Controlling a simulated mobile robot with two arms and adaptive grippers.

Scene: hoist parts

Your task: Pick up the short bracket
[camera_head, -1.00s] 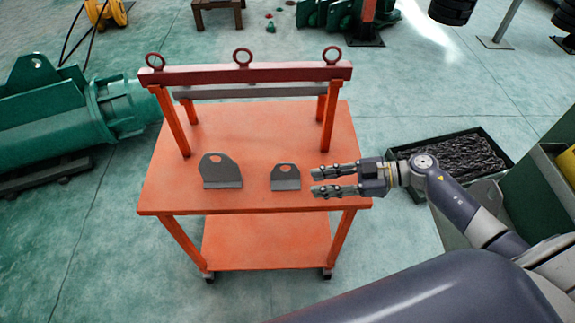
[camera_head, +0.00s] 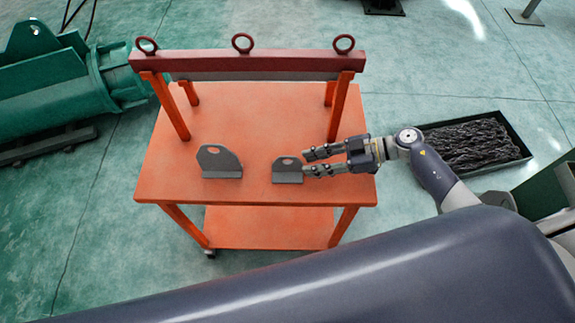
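The short bracket (camera_head: 287,171) is a small grey plate with a hole and a flat foot, on the right part of the orange table (camera_head: 240,115). A taller grey bracket (camera_head: 218,162) with a hole stands to its left on the same table. My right gripper (camera_head: 304,163) comes in from the right, with its fingers apart and its tips at the right edge of the short bracket. I cannot tell whether the tips touch it. Nothing shows between the fingers beyond the bracket's edge. My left gripper is not in view.
A black tray of chain (camera_head: 475,146) lies on the floor to the right. A green machine (camera_head: 50,80) stands at left. The table's front left is clear.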

